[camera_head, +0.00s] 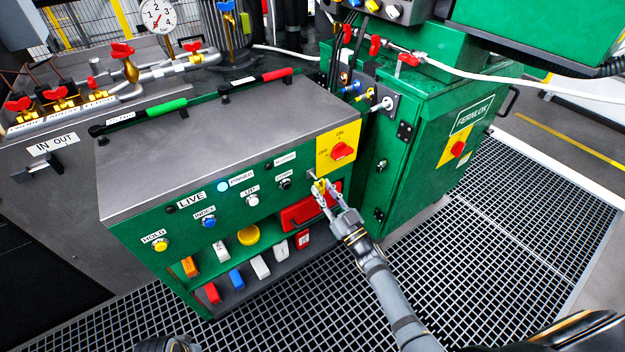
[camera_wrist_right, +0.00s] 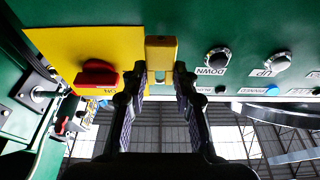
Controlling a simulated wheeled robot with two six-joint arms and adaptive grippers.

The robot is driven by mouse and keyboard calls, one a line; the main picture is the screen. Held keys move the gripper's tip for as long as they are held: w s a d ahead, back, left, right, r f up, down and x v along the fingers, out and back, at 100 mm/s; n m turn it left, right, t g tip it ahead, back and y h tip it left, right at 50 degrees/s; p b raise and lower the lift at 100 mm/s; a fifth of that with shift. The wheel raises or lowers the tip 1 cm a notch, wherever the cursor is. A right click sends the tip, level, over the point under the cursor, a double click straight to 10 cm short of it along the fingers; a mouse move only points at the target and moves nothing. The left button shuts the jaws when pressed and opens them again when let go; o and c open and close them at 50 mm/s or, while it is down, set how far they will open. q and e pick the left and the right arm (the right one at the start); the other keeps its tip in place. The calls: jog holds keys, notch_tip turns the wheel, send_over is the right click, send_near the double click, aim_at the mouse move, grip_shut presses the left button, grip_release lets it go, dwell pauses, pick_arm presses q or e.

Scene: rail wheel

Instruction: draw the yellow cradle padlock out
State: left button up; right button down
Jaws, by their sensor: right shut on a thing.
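The yellow padlock (camera_head: 319,186) is at the right end of the green console front, just below the yellow ON/OFF switch plate. My right gripper (camera_head: 326,195) reaches up to it from below right and is shut on it. In the right wrist view the padlock's yellow body (camera_wrist_right: 161,51) sits between the two fingertips of my right gripper (camera_wrist_right: 160,76), close to the green panel. The frames do not show clearly whether its shackle is still in the panel.
The red rotary switch (camera_head: 342,151) on its yellow plate is just above the padlock. A red box (camera_head: 298,213) is beside the gripper on the left. Several coloured padlocks or tags lie on the lower shelf. A green cabinet (camera_head: 425,165) stands to the right. Grating floor in front is free.

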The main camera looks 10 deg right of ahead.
jog(key=shift+s+d+p, duration=0.25)
jog(key=shift+s+p, duration=0.05)
jog(key=shift+s, duration=0.35)
jog(key=shift+s+d+p, duration=0.2)
jog(key=shift+s+p, duration=0.15)
jog(key=shift+s, duration=0.25)
jog(key=shift+s+d+p, duration=0.25)
jog(key=shift+s+p, duration=0.05)
jog(key=shift+s, duration=0.35)
